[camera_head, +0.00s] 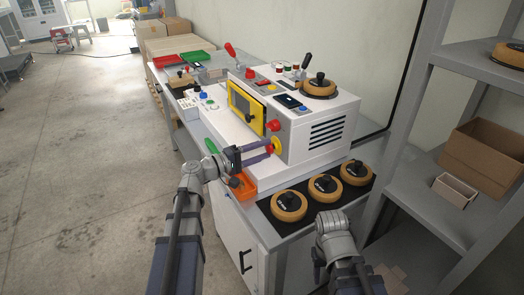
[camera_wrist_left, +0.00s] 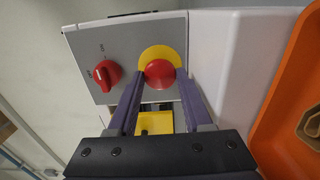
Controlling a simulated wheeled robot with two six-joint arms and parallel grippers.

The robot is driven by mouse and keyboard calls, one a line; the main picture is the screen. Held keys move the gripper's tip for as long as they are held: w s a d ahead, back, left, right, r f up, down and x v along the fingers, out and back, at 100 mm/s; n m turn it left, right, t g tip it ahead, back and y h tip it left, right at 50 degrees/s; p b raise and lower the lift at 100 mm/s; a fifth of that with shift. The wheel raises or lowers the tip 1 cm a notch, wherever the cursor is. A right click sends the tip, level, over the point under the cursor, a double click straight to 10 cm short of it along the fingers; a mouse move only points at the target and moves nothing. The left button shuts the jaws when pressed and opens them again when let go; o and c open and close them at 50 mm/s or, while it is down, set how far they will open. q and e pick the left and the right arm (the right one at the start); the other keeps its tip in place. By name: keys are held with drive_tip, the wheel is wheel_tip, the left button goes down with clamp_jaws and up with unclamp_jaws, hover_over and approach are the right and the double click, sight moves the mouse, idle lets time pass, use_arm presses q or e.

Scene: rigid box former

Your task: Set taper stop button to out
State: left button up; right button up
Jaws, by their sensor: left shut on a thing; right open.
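The red stop button (camera_wrist_left: 160,72) sits on a yellow round plate (camera_wrist_left: 158,51) on the grey end panel of the white machine (camera_head: 318,130). In the head view the yellow plate (camera_head: 278,144) shows just beyond my left fingertips. My left gripper (camera_head: 266,150) reaches in level from the left. In the left wrist view its two purple fingers (camera_wrist_left: 160,79) are closed on the sides of the red button. How far the button stands out is hard to tell. My right gripper (camera_head: 331,222) is at the lower right, away from the machine, open and empty; its fingers are hard to make out.
A red rotary knob (camera_wrist_left: 106,74) is beside the button. An orange bin (camera_head: 242,186) lies just below my left gripper. Tape rolls (camera_head: 289,206) stand on a black mat in front of the machine. A grey shelf (camera_head: 436,190) stands at right.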

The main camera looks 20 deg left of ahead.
use_arm(q)
clamp_jaws()
